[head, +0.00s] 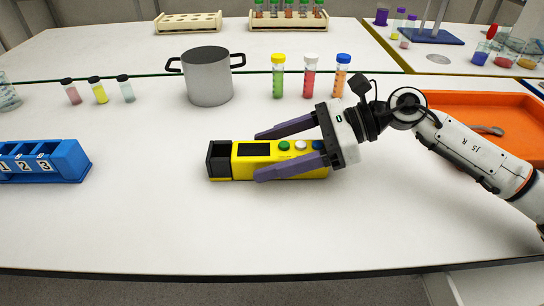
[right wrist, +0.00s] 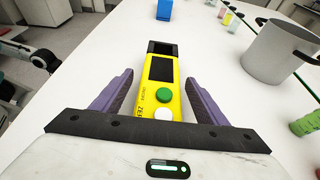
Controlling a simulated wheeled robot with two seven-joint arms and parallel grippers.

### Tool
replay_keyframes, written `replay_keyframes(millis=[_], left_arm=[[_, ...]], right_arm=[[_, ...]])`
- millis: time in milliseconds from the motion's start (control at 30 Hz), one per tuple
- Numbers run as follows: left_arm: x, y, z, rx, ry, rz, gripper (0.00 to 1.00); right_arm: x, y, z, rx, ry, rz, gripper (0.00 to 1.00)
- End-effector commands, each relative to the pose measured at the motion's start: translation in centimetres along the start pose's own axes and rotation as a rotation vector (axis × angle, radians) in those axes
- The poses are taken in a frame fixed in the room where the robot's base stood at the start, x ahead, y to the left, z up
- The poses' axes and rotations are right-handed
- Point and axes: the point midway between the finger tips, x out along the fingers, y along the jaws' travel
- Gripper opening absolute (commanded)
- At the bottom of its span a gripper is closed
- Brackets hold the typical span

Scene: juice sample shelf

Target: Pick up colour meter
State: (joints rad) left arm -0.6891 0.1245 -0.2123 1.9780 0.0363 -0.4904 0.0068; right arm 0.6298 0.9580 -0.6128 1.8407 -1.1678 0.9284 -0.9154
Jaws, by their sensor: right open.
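The yellow colour meter (head: 267,162) lies on the white table in the head view, its black end pointing left. It has a dark screen and green, white and blue buttons. It also shows in the right wrist view (right wrist: 170,98), between the fingers. My right gripper (head: 255,156) is open, with its purple fingers on either side of the meter in the picture and its palm at the meter's right end. I cannot tell whether the fingers touch it. In the right wrist view the right gripper (right wrist: 162,85) shows a gap on both sides of the meter. My left gripper is not in view.
A grey pot (head: 208,80) stands behind the meter, with several capped tubes (head: 310,78) to its right. A blue numbered rack (head: 45,162) is at left, small vials (head: 99,91) behind it. An orange tray (head: 470,108) lies behind my right arm. The table front is clear.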

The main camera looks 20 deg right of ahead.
Motion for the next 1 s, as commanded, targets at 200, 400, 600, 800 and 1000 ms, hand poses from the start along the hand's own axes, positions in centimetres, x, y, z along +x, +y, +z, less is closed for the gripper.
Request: replay_keyframes(millis=[200,400,600,800,1000], left_arm=[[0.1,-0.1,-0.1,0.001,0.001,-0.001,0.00],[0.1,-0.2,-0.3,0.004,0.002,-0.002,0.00],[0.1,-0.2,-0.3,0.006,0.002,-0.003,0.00],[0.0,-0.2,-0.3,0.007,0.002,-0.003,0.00],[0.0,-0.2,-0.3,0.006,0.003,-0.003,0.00]], right_arm=[[-0.1,0.0,0.0,0.000,0.000,0.000,0.40],[-0.1,-0.1,0.1,-0.001,-0.003,-0.002,0.12],[-0.2,-0.1,0.3,-0.001,-0.003,-0.002,0.12],[-1.2,-0.1,2.6,-0.007,-0.004,-0.004,0.12],[-2.7,-0.1,6.5,-0.007,-0.004,-0.003,0.12]])
